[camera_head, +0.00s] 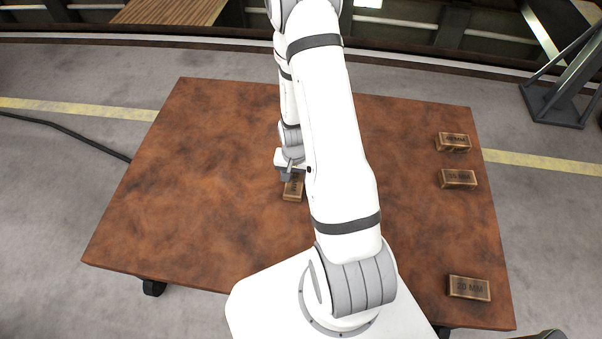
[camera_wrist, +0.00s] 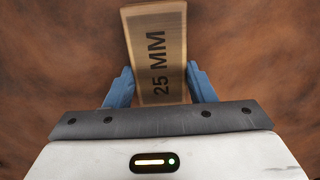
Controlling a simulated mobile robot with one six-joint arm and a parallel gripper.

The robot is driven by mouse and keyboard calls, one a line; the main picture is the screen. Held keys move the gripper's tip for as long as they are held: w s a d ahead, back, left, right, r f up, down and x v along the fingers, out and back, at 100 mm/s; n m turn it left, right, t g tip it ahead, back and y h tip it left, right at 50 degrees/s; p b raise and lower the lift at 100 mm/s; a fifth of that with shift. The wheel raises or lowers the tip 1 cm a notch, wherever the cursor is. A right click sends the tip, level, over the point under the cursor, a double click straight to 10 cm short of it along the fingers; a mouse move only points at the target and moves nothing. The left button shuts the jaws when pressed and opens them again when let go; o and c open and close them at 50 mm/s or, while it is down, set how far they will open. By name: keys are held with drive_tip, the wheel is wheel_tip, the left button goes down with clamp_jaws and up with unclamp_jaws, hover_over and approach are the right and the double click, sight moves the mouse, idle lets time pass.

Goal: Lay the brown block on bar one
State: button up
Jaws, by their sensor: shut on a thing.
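A brown block marked "25 MM" (camera_wrist: 157,50) is between the two blue fingers of my gripper (camera_wrist: 160,85) in the wrist view. My gripper is shut on it near one end, and the far end sticks out beyond the fingertips. In the head view the same block (camera_head: 293,191) shows under my gripper (camera_head: 289,176), left of my arm, over the middle of the brown table. I cannot tell whether it touches the table. I cannot make out bar one in either view.
The brown mottled table (camera_head: 190,190) is clear on its left half. Three similar blocks lie along its right side: an upper one (camera_head: 453,142), a middle one (camera_head: 458,179) and one marked "20 MM" (camera_head: 469,287). A dark metal stand (camera_head: 553,107) is beyond the right edge.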

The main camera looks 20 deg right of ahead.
drive_tip(key=o, duration=0.5)
drive_tip(key=shift+f, duration=0.2)
drive_tip(key=o, duration=0.5)
drive_tip(key=shift+r, duration=0.1)
